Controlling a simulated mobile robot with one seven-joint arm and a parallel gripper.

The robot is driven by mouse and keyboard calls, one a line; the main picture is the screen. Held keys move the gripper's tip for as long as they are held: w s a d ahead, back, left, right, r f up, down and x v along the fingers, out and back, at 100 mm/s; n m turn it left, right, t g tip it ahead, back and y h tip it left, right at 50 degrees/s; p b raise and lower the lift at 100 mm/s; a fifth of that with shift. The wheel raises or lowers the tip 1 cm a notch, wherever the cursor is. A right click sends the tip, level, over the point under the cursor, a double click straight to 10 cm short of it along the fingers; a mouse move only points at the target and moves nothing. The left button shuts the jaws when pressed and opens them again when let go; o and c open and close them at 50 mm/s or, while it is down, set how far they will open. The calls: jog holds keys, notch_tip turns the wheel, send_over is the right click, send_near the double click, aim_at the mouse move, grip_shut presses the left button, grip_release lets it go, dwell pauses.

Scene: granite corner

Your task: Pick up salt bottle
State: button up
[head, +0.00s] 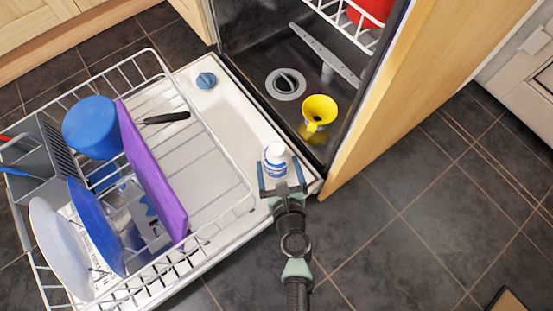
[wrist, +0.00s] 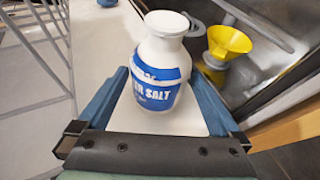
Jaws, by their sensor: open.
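The salt bottle (head: 274,159) is white with a blue label and stands upright on the open dishwasher door (head: 225,112), near its right edge. In the wrist view the bottle (wrist: 161,70) shows the word SALT on its label. My gripper (head: 283,187) is open, with its blue fingers on either side of the bottle's lower part. In the wrist view the fingers of my gripper (wrist: 158,98) flank the bottle, with a small gap visible on the left; contact on the right is unclear.
A yellow funnel (head: 319,110) stands inside the dishwasher just beyond the bottle. A wooden panel (head: 400,90) rises at the right.

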jog(key=shift+x, duration=1.3)
grip_shut()
jog(key=shift+r, duration=0.1)
